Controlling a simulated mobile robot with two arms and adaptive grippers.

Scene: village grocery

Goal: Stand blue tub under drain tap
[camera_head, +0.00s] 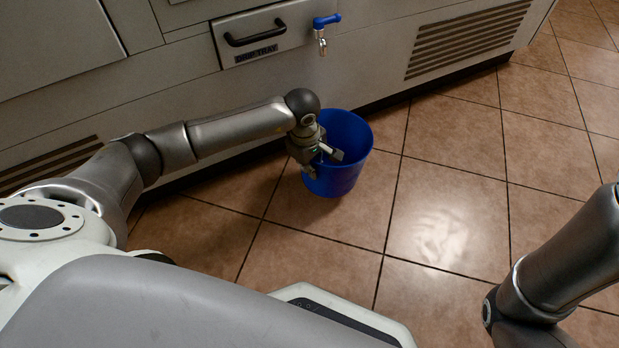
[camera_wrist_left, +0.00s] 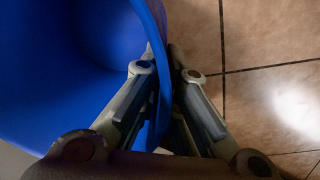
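The blue tub (camera_head: 347,172) stands upright on the tiled floor in front of the grey cabinet. The drain tap (camera_head: 321,38), with a blue lever and a metal spout, sticks out of the cabinet front above and behind the tub. My left gripper (camera_head: 328,154) is at the tub's near-left rim, pointing down. In the left wrist view the gripper (camera_wrist_left: 166,66) has one finger inside the tub (camera_wrist_left: 85,75) and one outside, closed on its wall. The tub's inside looks empty where it shows. My right gripper is out of view; only my right arm shows at the right edge.
A drawer (camera_head: 262,34) labelled "DRIP TRAY" with a black handle is left of the tap. A vent grille (camera_head: 468,40) is to the right on the cabinet front. The tiled floor (camera_head: 450,190) right of the tub is clear.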

